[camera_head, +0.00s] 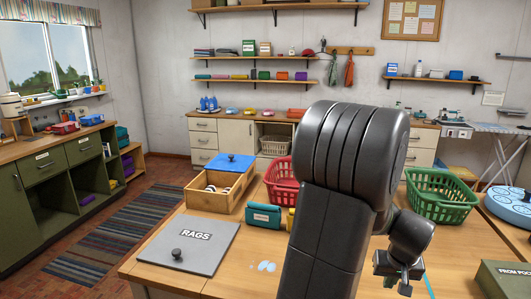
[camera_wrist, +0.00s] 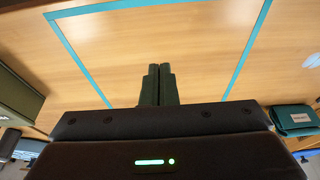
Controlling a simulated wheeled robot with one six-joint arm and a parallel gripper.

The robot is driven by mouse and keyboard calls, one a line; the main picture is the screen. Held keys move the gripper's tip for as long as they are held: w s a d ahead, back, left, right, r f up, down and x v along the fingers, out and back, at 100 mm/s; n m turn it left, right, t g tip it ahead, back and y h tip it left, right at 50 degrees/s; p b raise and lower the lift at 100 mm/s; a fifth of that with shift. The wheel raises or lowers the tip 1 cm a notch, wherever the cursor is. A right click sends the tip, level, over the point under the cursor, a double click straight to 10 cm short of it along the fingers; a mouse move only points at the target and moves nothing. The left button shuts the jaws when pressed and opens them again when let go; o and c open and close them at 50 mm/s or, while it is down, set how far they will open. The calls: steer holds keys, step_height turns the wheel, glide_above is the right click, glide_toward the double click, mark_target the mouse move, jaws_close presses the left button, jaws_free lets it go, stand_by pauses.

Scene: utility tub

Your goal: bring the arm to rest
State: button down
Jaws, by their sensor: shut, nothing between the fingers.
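My arm rises through the middle of the head view and bends over, with its wrist at the lower right. My gripper (camera_head: 398,275) hangs low over the wooden table (camera_head: 220,265). In the wrist view my gripper (camera_wrist: 158,70) has its two dark fingers together with nothing between them. Beyond the fingers is bare tabletop framed by a teal tape outline (camera_wrist: 160,10). The fingertips seem clear of the table, but their exact height cannot be told.
A grey RAGS lid (camera_head: 190,243), wooden box (camera_head: 218,195), teal case (camera_head: 263,216) and red basket (camera_head: 281,180) are left of my arm. A green basket (camera_head: 440,195), blue round tin (camera_head: 511,203) and dark green box (camera_head: 503,279) are right.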

steer(key=shift+s+a+f, duration=0.1)
steer(key=shift+s+a, duration=0.15)
steer(key=shift+s, duration=0.65)
